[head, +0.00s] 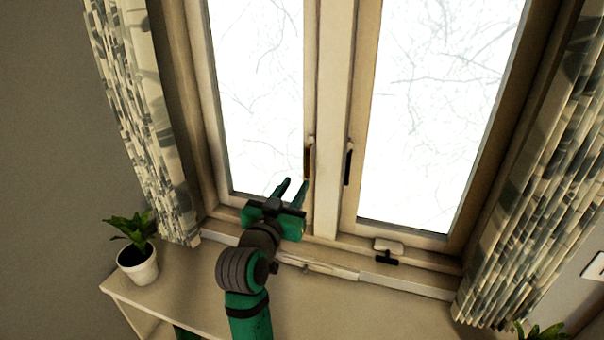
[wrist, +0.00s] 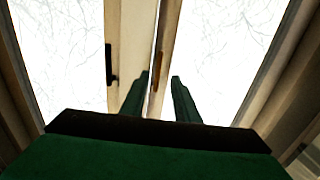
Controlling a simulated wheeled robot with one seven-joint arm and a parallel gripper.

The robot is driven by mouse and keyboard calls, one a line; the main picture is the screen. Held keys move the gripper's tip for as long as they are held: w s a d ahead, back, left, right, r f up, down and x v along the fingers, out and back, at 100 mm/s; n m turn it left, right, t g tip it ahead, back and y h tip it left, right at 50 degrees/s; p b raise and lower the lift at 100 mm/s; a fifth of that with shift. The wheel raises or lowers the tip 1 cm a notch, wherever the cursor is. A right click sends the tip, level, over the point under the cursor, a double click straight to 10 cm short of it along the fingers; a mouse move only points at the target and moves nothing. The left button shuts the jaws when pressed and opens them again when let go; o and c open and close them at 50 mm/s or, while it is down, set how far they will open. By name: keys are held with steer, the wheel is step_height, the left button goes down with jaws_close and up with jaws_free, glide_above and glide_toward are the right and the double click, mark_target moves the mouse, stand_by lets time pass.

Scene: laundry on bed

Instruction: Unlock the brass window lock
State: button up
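The brass window lock (head: 308,160) is a slim upright handle on the inner frame of the left window pane. In the wrist view the brass lock (wrist: 157,72) shows between the fingertips, nearer the left one. My gripper (head: 294,184) is below and slightly left of the lock in the head view, fingers pointing up toward the window. In the wrist view my gripper (wrist: 160,78) is open, with a clear gap and nothing held. Whether a finger touches the lock cannot be told.
A black handle (head: 348,165) is on the right pane's frame, close to the brass one. A black fitting (head: 387,258) sits low on the frame at right. Patterned curtains (head: 148,110) hang at both sides. A potted plant (head: 138,260) stands on the left of the ledge (head: 185,293).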

mark_target(306, 169)
steer(key=x, duration=0.7)
steer(key=shift+w+d+f, duration=0.1)
steer(key=shift+w+d, duration=0.1)
steer(key=shift+w, duration=0.1)
steer(key=shift+a, duration=0.1)
jaws_close()
